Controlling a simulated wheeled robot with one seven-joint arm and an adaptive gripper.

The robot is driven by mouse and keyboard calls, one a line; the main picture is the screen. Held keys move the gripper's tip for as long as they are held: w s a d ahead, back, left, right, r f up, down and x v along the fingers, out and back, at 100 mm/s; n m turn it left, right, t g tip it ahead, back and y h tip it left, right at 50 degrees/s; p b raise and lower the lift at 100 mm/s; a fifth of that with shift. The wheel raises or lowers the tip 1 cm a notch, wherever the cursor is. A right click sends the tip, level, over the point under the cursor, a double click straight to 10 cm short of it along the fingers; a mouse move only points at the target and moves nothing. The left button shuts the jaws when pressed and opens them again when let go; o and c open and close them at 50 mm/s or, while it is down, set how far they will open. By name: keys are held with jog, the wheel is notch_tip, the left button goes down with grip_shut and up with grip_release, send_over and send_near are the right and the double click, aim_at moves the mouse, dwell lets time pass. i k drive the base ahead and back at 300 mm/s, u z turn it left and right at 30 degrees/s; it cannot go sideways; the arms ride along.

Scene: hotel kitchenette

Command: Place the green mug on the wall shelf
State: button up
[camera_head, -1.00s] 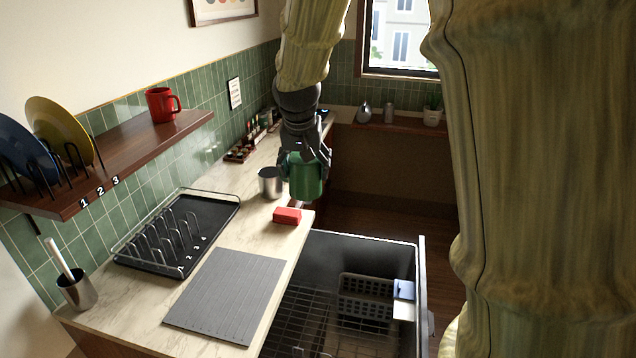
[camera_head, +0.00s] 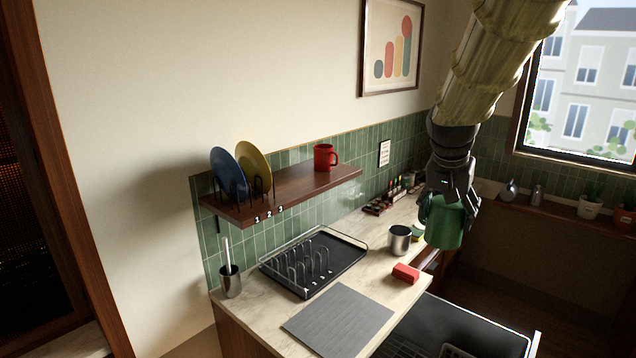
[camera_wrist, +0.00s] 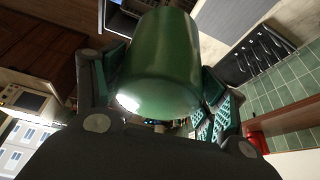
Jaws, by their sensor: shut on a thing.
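The green mug (camera_head: 446,224) is held in the air by my gripper (camera_head: 449,198), right of the counter's steel cup. In the wrist view the mug (camera_wrist: 165,60) fills the middle between the two fingers, and my gripper (camera_wrist: 165,100) is shut on it. Its handle is not clearly visible. The wooden wall shelf (camera_head: 300,190) is on the tiled wall to the left, apart from the mug. It carries a red mug (camera_head: 325,157) near its right end and a blue plate (camera_head: 226,172) and a yellow plate (camera_head: 254,166) in a rack at its left end.
Below the shelf, a black dish rack (camera_head: 330,255) stands on the counter. A steel cup (camera_head: 399,240), a red sponge (camera_head: 405,273), a grey mat (camera_head: 338,320) and a utensil cup (camera_head: 230,282) are also there. The shelf is bare between the plates and the red mug.

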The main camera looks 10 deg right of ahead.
aim_at(297, 176)
jog(key=u, duration=0.45)
jog(key=i, duration=1.45)
jog(key=u, duration=0.15)
